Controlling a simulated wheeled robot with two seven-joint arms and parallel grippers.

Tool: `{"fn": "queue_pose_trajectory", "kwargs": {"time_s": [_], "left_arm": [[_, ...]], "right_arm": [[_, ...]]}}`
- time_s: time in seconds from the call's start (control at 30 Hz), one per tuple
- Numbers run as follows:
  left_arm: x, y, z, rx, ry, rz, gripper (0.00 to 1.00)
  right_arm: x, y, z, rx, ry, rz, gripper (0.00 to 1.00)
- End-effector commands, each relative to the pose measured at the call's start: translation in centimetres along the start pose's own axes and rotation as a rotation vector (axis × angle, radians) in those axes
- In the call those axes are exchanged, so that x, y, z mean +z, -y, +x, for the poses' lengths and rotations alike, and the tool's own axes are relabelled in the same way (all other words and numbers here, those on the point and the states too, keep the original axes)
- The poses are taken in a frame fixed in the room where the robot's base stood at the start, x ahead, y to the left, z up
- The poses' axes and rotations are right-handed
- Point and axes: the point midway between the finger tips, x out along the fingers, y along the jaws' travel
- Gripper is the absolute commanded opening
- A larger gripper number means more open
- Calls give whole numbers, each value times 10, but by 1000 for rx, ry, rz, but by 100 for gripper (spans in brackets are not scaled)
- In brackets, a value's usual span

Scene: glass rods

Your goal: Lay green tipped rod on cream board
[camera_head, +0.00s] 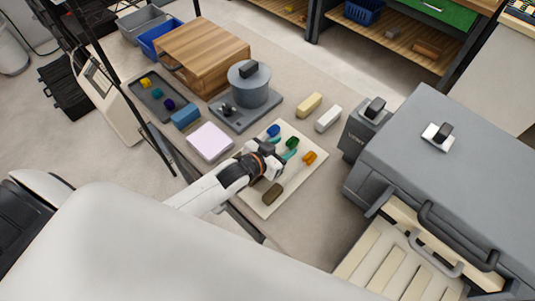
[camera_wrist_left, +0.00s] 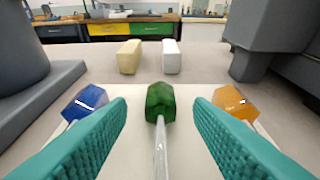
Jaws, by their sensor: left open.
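The green-tipped rod (camera_wrist_left: 160,103) lies in the middle of the left wrist view, its clear shaft running back between my fingers. Its green tip (camera_head: 292,142) also shows in the head view. It rests on a pale cream board (camera_head: 310,175), between a blue-tipped rod (camera_wrist_left: 85,102) and an orange-tipped rod (camera_wrist_left: 235,102). My left gripper (camera_head: 281,157) is open low over this board, its teal fingers (camera_wrist_left: 160,125) on either side of the shaft, apart from it. A separate pale pinkish-white board (camera_head: 210,141) lies bare to the left. My right gripper is not in view.
A dark brown block (camera_head: 272,194) sits at the board's near end. A cream block (camera_head: 309,105) and a white block (camera_head: 328,118) stand beyond it. A grey pot device (camera_head: 249,85) is behind left, and a large grey machine (camera_head: 450,150) is at right.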

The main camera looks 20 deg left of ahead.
Motion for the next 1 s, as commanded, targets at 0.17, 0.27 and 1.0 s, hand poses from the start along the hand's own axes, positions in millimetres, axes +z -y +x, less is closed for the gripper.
{"fn": "queue_pose_trajectory", "kwargs": {"time_s": [0.17,0.27,1.0], "left_arm": [[-2,0,-42,-1,-3,1,47],[-2,0,-62,-1,-2,0,47],[0,0,-95,0,1,0,47]], "right_arm": [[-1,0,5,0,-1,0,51],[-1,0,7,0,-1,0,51],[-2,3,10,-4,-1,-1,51]]}}
